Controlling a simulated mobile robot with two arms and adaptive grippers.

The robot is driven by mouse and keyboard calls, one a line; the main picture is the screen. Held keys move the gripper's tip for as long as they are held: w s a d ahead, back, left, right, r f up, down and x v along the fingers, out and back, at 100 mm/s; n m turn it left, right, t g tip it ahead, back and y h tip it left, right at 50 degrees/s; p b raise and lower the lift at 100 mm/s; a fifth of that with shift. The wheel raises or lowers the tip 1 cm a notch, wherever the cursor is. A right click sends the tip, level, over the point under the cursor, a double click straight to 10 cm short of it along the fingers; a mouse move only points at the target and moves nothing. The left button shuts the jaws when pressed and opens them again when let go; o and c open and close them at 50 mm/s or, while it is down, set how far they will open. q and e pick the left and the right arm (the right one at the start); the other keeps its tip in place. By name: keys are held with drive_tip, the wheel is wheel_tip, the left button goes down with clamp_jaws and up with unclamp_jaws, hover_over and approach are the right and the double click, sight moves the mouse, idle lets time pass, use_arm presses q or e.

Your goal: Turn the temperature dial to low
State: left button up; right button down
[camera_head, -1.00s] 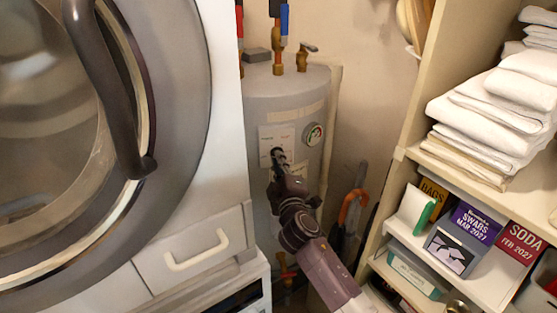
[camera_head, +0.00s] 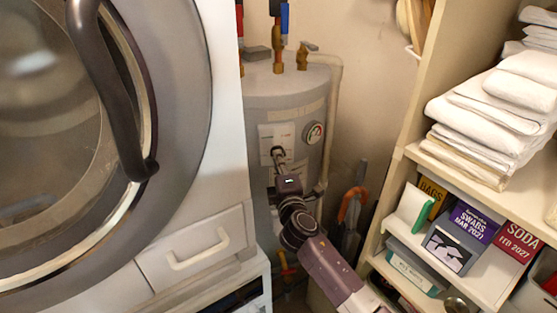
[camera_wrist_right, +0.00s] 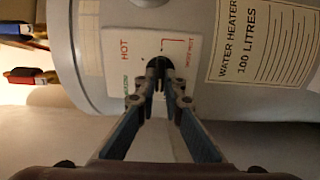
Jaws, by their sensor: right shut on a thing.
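A grey water heater (camera_head: 270,110) stands in the corner between the washer and the shelves. A white panel (camera_head: 267,134) is on its front, and it also shows in the right wrist view (camera_wrist_right: 119,28) with a red "HOT" label and other small lettering. My right gripper (camera_head: 278,151) reaches the lower part of this panel. In the right wrist view its fingertips (camera_wrist_right: 159,72) are closed around the small dark temperature dial (camera_wrist_right: 158,63). The fingers hide most of the dial, so I cannot tell its setting. My left gripper is not in view.
A front-loading washer (camera_head: 195,170) with a large round door stands close on the left. A shelf unit (camera_head: 425,85) with towels (camera_head: 490,120) and boxes is on the right. A round gauge (camera_head: 314,132) and pipes (camera_head: 277,45) are on the heater. An orange-handled tool (camera_head: 352,205) leans behind my arm.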

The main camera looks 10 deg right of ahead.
drive_tip(key=c, duration=2)
unclamp_jaws()
drive_tip(key=shift+c, duration=0.2)
drive_tip(key=s, duration=1.2)
drive_tip(key=shift+a, duration=0.2)
